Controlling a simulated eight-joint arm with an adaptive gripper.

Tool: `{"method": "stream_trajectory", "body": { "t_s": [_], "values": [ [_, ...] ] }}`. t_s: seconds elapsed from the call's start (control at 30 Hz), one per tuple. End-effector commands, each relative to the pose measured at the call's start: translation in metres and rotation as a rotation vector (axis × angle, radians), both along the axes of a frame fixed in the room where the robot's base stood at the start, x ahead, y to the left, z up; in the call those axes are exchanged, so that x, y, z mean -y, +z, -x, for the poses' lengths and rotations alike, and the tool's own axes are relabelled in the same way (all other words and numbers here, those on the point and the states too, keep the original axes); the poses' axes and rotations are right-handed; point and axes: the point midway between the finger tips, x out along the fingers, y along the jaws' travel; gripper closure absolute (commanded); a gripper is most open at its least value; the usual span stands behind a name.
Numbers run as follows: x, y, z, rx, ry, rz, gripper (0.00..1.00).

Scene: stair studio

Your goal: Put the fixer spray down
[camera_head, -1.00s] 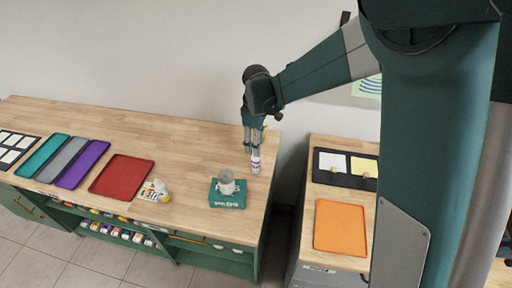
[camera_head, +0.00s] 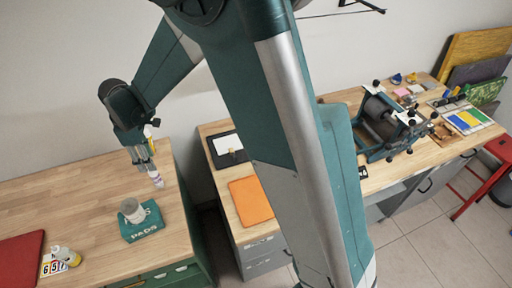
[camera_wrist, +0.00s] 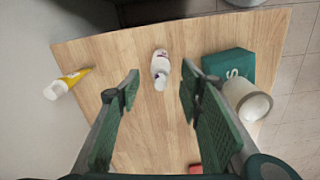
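In the wrist view the bottle (camera_wrist: 161,68) shows between and just beyond my fingertips, with gaps on both sides. My gripper (camera_head: 145,163) points down, close above the bottle. The wrist view shows my gripper (camera_wrist: 160,80) open, with its fingers apart and nothing clamped.
A yellow tube with a white cap (camera_wrist: 75,79) stands on the other side. Bare wood (camera_head: 80,195) lies left of the bottle.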

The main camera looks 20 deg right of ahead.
Motion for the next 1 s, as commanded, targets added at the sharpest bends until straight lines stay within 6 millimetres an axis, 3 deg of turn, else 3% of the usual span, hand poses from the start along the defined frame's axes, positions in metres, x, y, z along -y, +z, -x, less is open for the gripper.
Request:
{"method": "stream_trajectory", "body": {
  "t_s": [0.27, 0.5, 1.0],
  "values": [
    [0.032, 0.031, 0.006, 0.033, -0.091, -0.019, 0.63],
    [0.075, 0.07, 0.018, 0.081, -0.215, -0.048, 0.63],
    [0.161, 0.134, 0.058, 0.179, -0.481, -0.117, 0.63]
  ]
}}
